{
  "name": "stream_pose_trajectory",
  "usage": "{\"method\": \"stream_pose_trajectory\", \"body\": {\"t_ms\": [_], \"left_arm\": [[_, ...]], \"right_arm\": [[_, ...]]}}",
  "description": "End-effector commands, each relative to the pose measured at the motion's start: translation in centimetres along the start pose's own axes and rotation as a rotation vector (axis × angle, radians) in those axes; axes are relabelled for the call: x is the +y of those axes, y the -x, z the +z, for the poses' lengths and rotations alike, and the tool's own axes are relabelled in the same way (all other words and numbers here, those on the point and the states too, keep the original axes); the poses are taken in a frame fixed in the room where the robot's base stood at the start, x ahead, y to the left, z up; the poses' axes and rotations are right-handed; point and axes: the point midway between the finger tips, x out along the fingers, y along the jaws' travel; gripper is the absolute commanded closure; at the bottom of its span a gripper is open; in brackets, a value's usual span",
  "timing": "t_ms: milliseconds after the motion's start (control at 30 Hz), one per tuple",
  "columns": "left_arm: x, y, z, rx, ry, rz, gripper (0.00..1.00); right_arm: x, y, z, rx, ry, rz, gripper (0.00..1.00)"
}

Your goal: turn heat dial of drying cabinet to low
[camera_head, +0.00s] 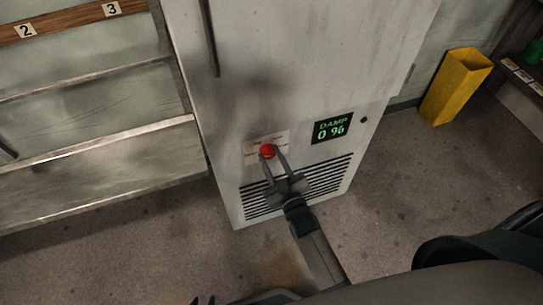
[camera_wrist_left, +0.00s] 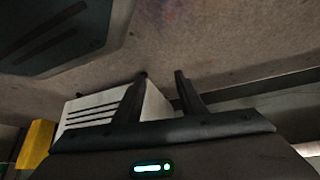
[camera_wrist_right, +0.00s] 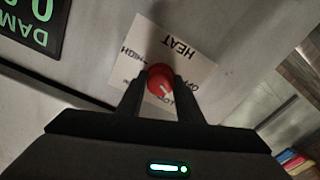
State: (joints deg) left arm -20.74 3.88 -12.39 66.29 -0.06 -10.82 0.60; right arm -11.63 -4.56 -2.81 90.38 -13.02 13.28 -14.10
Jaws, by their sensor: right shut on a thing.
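The drying cabinet (camera_head: 290,60) is a tall pale box with a red heat dial (camera_head: 267,151) low on its front. My right gripper (camera_head: 271,150) is shut on the dial, one finger on each side. The right wrist view shows the dial (camera_wrist_right: 159,79) between the fingers, over a white label (camera_wrist_right: 195,62) reading HEAT, HIGH, OFF and LOW. A white mark on the dial is on the side near OFF and LOW; its exact setting is hard to tell. My left gripper (camera_wrist_left: 160,76) is open and empty, its tips at the bottom edge of the head view (camera_head: 203,300).
A display (camera_head: 333,128) reading DAMP 0 96 is right of the dial, with a slatted vent (camera_head: 325,178) below. Metal shelving (camera_head: 100,150) stands left of the cabinet. A yellow bin (camera_head: 457,86) stands on the floor at right.

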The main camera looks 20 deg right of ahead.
Motion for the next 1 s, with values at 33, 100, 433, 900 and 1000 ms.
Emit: {"method": "stream_pose_trajectory", "body": {"t_ms": [33,100,433,900,1000], "left_arm": [[0.1,0.1,-0.2,0.007,0.0,0.001,0.63],[0.3,0.2,-0.4,0.019,0.0,0.003,0.63],[1.1,0.3,-1.3,0.061,0.0,0.013,0.63],[1.6,0.1,-2.2,0.085,-0.002,0.019,0.63],[1.4,0.1,-2.2,0.085,-0.003,0.017,0.63]], "right_arm": [[-0.1,0.1,0.0,-0.002,-0.042,-0.001,0.9],[-0.1,0.1,0.0,0.0,-0.109,0.003,0.9],[-0.2,0.1,0.1,0.008,-0.389,0.018,0.9],[-0.2,0.1,0.1,0.014,-0.554,0.027,0.9],[-0.2,0.1,0.1,0.014,-0.557,0.027,0.9]]}}
